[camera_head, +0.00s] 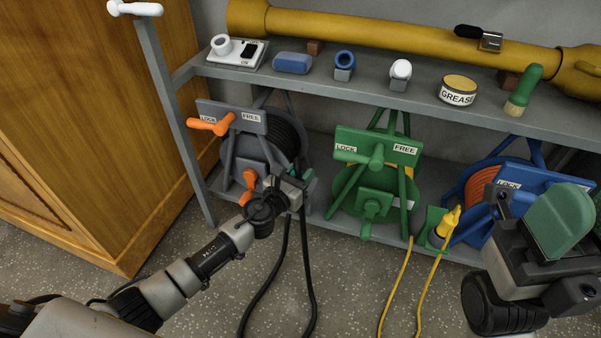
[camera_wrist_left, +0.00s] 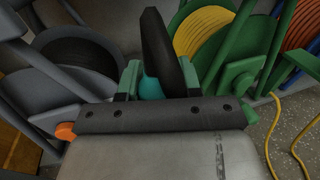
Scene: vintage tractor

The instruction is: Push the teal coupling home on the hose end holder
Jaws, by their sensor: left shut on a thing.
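My left gripper (camera_head: 292,186) is at the right side of the grey hose reel (camera_head: 262,140), low under the shelf. In the left wrist view a teal coupling (camera_wrist_left: 151,88) sits between its green fingers, which are shut on it. A black tapered piece (camera_wrist_left: 157,45) rises beside the coupling. In the head view the coupling is mostly hidden by the gripper. A grey bracket (camera_head: 309,181), which looks like the hose end holder, shows just beyond the gripper. I cannot tell how far the coupling sits on it. My right gripper (camera_head: 560,222) is at the right, its opening unclear.
A green reel (camera_head: 378,150) stands right of the grey one, with a yellow hose end (camera_head: 448,222) in a green holder. A blue reel (camera_head: 500,185) is partly behind my right arm. Black hoses (camera_head: 308,270) hang below my left gripper. The shelf (camera_head: 330,88) overhangs.

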